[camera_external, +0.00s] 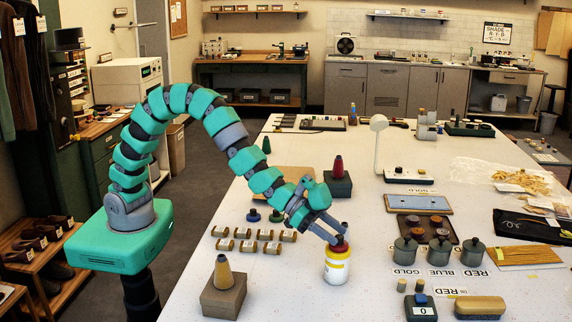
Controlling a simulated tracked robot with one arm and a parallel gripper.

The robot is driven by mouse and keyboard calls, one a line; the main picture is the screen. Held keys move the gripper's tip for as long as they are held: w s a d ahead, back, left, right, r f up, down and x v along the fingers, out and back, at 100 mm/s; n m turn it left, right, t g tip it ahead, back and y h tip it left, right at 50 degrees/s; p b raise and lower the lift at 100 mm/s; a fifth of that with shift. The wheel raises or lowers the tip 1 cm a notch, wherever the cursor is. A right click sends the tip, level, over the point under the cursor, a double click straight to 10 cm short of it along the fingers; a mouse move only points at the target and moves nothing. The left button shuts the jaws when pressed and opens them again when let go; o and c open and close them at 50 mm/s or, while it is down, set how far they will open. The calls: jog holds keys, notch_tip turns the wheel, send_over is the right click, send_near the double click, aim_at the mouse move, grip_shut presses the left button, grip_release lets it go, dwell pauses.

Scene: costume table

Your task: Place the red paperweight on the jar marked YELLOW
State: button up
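A small dark red piece (341,244), which looks like the red paperweight, is at the top of a white jar (337,271) with a yellow band. The jar stands upright near the middle front of the table; I cannot read its marking. My gripper (337,231) reaches down from the upper left, with its fingertips at the red piece. I cannot tell whether the fingers grip it, or whether it rests fully on the jar. A red cone (338,167) also stands on a dark block farther back.
Several small labelled cylinders (245,246) lie left of the jar. A tan cone on a grey-brown block (223,296) stands at the front left. Grey lidded jars (439,251) with name labels and a dark tray (427,227) stand to the right. Bare table lies right of the white jar.

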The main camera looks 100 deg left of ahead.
jog(key=b+v, duration=0.1)
jog(key=v, duration=1.1)
jog(key=a+r+n+t+y, duration=0.1)
jog(key=a+r, duration=0.4)
jog(key=r, duration=0.6)
jog(key=a+r+n+t+y, duration=0.15)
jog(key=a+r, duration=0.35)
jog(key=r, duration=0.6)
jog(key=s+a+r+n+y, duration=0.1)
jog(key=s+a+r, duration=0.2)
jog(key=s+r, duration=0.4)
jog(key=s+a+r+n+t+y, duration=0.1)
jog(key=s+a+r, duration=0.2)
jog(key=s+r, duration=0.4)
notch_tip(320, 180, up, 7)
jog(key=shift+s+r, duration=0.1)
jog(key=shift+s, duration=0.25)
